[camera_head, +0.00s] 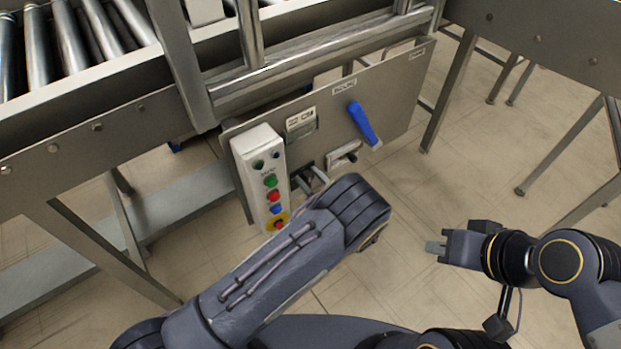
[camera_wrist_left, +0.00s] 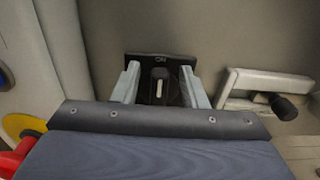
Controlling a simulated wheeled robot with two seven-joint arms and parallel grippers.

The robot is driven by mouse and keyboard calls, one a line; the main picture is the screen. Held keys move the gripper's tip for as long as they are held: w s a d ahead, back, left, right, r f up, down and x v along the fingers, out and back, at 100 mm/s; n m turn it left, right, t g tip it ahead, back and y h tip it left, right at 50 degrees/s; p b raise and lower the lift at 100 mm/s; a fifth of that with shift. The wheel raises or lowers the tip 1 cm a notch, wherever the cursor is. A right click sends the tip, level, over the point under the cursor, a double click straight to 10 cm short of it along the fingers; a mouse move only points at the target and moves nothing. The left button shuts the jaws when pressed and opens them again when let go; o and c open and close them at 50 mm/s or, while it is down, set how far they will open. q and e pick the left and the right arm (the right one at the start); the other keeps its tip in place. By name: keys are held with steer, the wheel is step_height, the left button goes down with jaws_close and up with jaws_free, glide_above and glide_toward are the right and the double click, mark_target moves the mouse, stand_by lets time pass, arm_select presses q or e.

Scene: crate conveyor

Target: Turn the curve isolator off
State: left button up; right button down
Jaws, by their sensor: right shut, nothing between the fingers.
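A black rotary switch (camera_wrist_left: 160,85) on a dark plate marked "ON" (camera_wrist_left: 160,58) is on the grey panel (camera_head: 395,95). Its knob has a pale mark and points straight up and down in the left wrist view. I cannot read a label naming it as the curve isolator. My left gripper (camera_head: 310,180) is open at the panel's lower part, and in the left wrist view its two fingers (camera_wrist_left: 162,88) stand on either side of the knob, with gaps to it. In the head view the switch is mostly hidden behind the fingers. My right gripper (camera_head: 437,247) is shut and empty, away from the panel.
Left of the switch is a white button box (camera_head: 262,165) with a red-and-yellow stop button (camera_head: 278,222). A blue lever (camera_head: 363,124) is above right. A pale handle (camera_wrist_left: 265,85) with a black knob (camera_wrist_left: 291,107) sits close on the right. Conveyor legs (camera_head: 450,90) stand beyond.

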arm_select(q)
steer(key=c, duration=0.7)
steer(key=shift+s+f, duration=0.1)
steer(key=shift+f, duration=0.05)
jaws_close()
